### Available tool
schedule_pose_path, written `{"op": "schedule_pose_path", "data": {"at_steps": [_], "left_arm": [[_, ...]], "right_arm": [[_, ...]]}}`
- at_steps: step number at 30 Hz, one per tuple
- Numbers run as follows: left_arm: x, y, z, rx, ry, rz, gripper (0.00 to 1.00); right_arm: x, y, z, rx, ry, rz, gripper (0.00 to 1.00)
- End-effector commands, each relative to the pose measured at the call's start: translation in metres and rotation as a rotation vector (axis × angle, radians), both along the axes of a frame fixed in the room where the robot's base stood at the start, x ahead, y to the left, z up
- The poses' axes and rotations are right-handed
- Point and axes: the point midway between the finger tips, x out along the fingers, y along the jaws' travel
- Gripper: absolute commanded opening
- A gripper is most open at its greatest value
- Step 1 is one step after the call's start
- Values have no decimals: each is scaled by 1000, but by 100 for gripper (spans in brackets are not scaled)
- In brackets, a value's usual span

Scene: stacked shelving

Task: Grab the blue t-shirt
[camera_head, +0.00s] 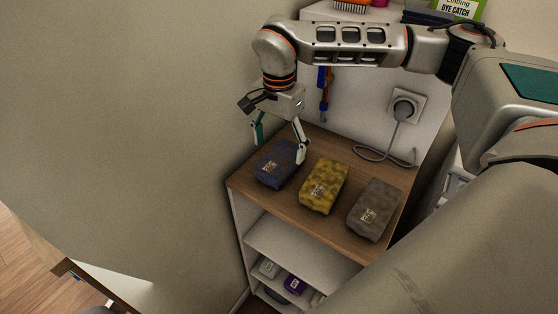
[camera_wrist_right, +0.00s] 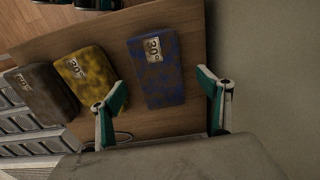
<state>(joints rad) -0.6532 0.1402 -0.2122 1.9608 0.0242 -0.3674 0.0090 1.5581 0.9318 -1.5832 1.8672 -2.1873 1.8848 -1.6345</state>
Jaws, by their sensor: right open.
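The blue t-shirt (camera_head: 272,170) is a folded, dark blue mottled bundle with a small label. It lies at the left end of the wooden shelf top. In the right wrist view the blue t-shirt (camera_wrist_right: 157,70) shows between and beyond the fingertips. My right gripper (camera_head: 280,143) is open above it, its fingers spread to either side; the right wrist view also shows the open fingers (camera_wrist_right: 167,95). Nothing is held. I cannot tell whether a finger touches the cloth. My left gripper is not in view.
A yellow bundle (camera_head: 325,185) and a grey-brown bundle (camera_head: 375,209) lie to the right on the wooden top (camera_head: 340,233). A socket with a plugged cable (camera_head: 403,108) is on the wall behind. A wall (camera_head: 150,120) borders the left end. Lower shelves hold small boxes (camera_head: 295,284).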

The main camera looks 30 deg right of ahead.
Motion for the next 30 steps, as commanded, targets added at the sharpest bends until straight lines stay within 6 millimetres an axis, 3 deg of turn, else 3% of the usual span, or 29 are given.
{"op": "schedule_pose_path", "data": {"at_steps": [10,20,25,30], "left_arm": [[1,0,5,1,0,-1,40],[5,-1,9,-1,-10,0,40],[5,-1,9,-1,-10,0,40],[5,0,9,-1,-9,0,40]], "right_arm": [[-2,-6,-45,0,1,-1,77],[-2,-5,-51,0,-1,0,77],[-2,-5,-51,0,-1,0,33],[-1,-5,-51,0,-1,0,33]]}}
